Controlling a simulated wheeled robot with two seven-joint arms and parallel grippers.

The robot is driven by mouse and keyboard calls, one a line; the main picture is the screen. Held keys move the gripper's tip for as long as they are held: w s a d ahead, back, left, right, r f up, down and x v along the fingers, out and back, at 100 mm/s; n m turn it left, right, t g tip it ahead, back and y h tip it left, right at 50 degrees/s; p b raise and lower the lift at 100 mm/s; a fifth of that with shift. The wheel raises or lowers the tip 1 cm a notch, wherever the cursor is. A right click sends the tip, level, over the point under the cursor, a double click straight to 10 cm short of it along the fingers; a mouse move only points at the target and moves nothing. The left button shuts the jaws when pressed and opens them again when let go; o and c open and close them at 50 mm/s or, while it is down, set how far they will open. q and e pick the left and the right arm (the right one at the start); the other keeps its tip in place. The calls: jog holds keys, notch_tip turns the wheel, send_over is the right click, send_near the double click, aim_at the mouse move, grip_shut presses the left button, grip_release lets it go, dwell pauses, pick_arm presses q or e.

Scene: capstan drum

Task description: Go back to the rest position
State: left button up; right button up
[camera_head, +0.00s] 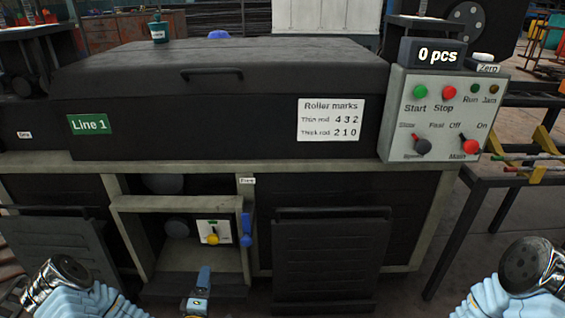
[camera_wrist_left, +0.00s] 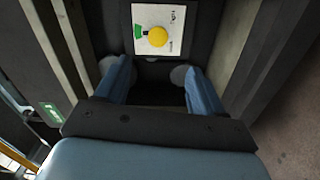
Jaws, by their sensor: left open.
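My left gripper (camera_head: 202,283) shows at the bottom of the head view, low in front of an open bay (camera_head: 190,270) in the dark machine. In the left wrist view its two blue fingers (camera_wrist_left: 160,78) stand apart with nothing between them. Ahead of them is a white plate (camera_head: 209,226) with a yellow knob (camera_head: 213,239); the knob also shows in the left wrist view (camera_wrist_left: 157,37), apart from the fingers. My right arm's link shows at the lower right, but its gripper is out of view.
A blue handle (camera_head: 246,230) sits on the bay frame's right side. A dark panel with a bar (camera_head: 333,260) stands right of the bay. The control box (camera_head: 439,118) is on the right, below a counter (camera_head: 432,54) reading 0 pcs. A side table with rods (camera_head: 530,168) stands at far right.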

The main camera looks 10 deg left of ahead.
pick_arm(q)
jog(key=s+d+f+m+g+h+p, duration=0.25)
jog(key=d+m+g+h+p, duration=0.5)
jog(key=d+m, duration=0.6)
jog(key=s+d+m+g+p, duration=0.1)
jog(key=s+d+g, duration=0.3)
jog(key=s, duration=0.2)
jog(key=s+d+r+m+g+p, duration=0.1)
jog(key=s+d+m+g+p, duration=0.1)
jog(key=s+d+g, duration=0.2)
jog(key=shift+s+d+r+g+p, duration=0.15)
jog(key=shift+s+r+g+p, duration=0.3)
jog(key=shift+s, duration=0.8)
jog(key=shift+f+m+h, duration=0.2)
jog(key=shift+m+h, duration=0.05)
